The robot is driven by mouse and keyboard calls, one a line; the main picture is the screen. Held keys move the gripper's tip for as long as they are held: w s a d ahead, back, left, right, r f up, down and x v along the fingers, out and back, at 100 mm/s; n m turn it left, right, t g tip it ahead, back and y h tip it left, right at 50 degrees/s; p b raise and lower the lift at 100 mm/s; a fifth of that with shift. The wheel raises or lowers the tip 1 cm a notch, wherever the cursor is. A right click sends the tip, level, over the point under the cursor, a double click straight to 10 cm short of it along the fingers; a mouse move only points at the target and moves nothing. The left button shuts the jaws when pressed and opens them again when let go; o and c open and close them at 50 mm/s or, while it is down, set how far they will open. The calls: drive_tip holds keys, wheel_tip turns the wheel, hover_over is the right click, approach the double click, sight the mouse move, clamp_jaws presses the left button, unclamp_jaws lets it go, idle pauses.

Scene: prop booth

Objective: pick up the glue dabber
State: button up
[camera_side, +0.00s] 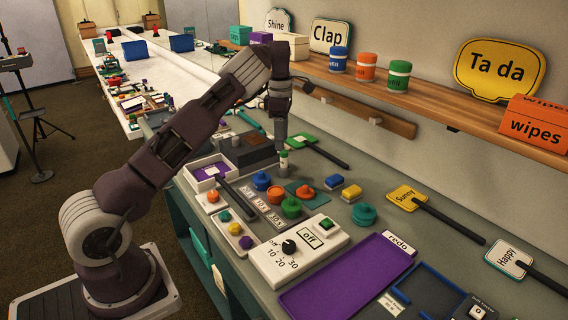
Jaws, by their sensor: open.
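A small upright cylinder (284,164) with a green top and pale body stands at the middle of the bench; it looks like the glue dabber, but no label can be read. My gripper (281,146) points straight down directly above it, with the fingertips at or very near its green top. The fingers are small and seen edge-on, so the gap between them is hard to make out. Whether they touch the cylinder cannot be told.
Left of the cylinder are a dark brown box (247,151) and a white-rimmed purple tray (195,176). In front are several coloured knobs, including a blue one (261,181), and a timer box (299,251). A black-handled green paddle (303,141) lies behind. A wooden shelf (434,101) runs along the wall.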

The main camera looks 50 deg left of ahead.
sight(284, 156)
drive_tip(key=f, duration=0.5)
drive_tip(key=w+f, duration=0.1)
drive_tip(key=f, duration=0.1)
drive_tip(key=shift+f, duration=0.25)
clamp_jaws()
